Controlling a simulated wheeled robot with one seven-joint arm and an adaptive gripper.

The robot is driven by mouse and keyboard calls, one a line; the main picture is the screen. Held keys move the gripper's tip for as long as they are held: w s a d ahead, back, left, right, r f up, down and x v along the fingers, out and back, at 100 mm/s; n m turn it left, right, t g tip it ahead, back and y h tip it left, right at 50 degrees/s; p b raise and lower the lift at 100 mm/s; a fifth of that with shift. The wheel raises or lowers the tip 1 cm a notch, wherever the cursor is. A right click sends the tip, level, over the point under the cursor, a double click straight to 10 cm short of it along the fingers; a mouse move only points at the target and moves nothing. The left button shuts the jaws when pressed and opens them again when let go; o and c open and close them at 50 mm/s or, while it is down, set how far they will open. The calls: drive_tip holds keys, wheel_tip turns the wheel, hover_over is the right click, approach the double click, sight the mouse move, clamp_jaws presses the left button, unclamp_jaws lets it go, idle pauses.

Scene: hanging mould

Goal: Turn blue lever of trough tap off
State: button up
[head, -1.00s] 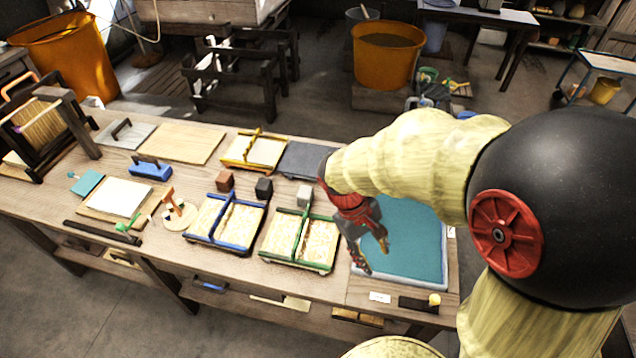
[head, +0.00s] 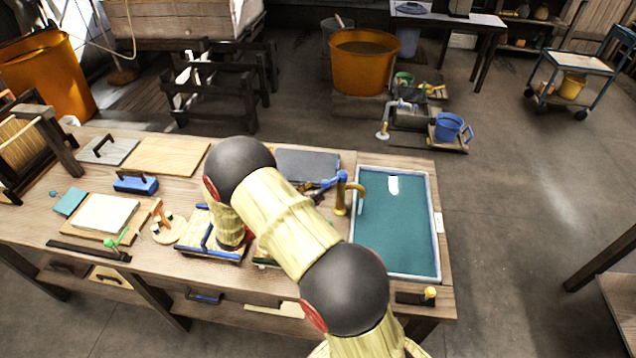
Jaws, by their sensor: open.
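The trough (head: 436,225) is a pale-rimmed rectangular basin filled with teal water, set in the right end of the bench. A brass tap (head: 341,200) stands at its left edge, with the spout curving right over the water. The tap's blue lever (head: 326,184) shows left of the spout and points left, roughly level; its far end is partly unclear beside my arm. My arm bends over the bench, and its wrist points down near the blue-framed mould (head: 190,243). My gripper is hidden behind my arm links, apart from a bit of red at the wrist.
My arm covers the green-framed mould. A brush with a yellow knob (head: 430,293) lies at the front right.

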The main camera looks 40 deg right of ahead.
sight(324, 185)
drive_tip(key=d, duration=0.2)
drive_tip(key=d+b, duration=0.1)
drive_tip(key=d, duration=0.4)
drive_tip(key=shift+s+d, duration=0.4)
drive_tip(key=c, duration=0.3)
clamp_jaws()
idle(0.4)
